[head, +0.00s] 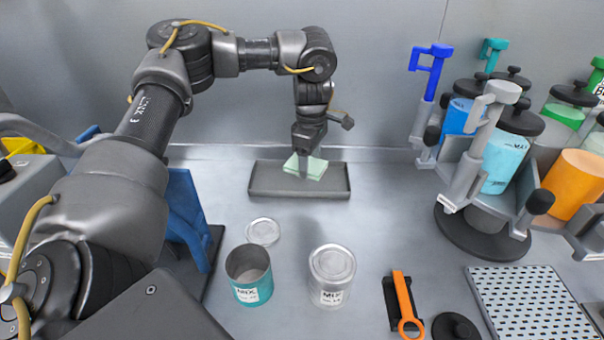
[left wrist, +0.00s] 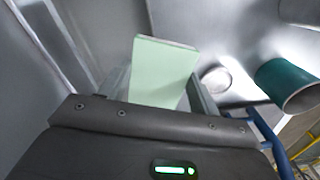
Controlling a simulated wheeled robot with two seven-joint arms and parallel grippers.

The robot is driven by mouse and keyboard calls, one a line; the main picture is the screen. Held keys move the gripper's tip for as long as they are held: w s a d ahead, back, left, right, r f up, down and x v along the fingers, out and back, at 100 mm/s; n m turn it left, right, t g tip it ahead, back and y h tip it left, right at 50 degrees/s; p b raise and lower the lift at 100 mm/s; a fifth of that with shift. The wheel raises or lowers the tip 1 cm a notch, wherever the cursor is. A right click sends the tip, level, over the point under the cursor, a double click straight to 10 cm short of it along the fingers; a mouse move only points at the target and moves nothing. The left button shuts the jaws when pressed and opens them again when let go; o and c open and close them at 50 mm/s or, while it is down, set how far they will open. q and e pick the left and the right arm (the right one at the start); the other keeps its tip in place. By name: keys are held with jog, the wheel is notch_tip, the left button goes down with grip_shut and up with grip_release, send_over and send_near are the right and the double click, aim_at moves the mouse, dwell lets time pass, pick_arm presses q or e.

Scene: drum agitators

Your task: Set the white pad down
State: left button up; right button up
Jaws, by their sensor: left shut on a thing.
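The pad (head: 316,167) looks pale green rather than white. My left gripper (head: 304,172) reaches down from above and is shut on it, over the shallow grey tray (head: 262,190) near the back wall. I cannot tell whether the pad touches the tray floor, or whether more than one pad is there. In the left wrist view the pad (left wrist: 163,72) stands out between the fingers as a pale green block. My right gripper is not in view.
A teal can (head: 252,290), a lidded metal can (head: 331,290) and a loose lid (head: 263,231) stand in front of the tray. An orange-handled tool (head: 405,305) lies right of them. A rack of coloured drums (head: 508,150) fills the right side. Bare table lies between tray and rack.

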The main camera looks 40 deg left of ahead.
pick_arm(q)
send_over(303, 182)
jog(key=f, duration=0.4)
jog(key=f+p, duration=0.1)
jog(key=f, duration=0.1)
jog(key=shift+s+d+f, duration=0.1)
jog(key=shift+s+d, duration=0.1)
jog(key=shift+d, duration=0.1)
jog(key=shift+w+a+f, duration=0.2)
jog(key=shift+a+f, duration=0.15)
jog(key=shift+f, duration=0.15)
jog(key=shift+a+f, duration=0.1)
jog(key=shift+f, duration=1.55)
jog(key=o, duration=1.1)
jog(key=shift+f, duration=0.15)
notch_tip(303, 182, up, 12)
jog(key=shift+r, duration=0.2)
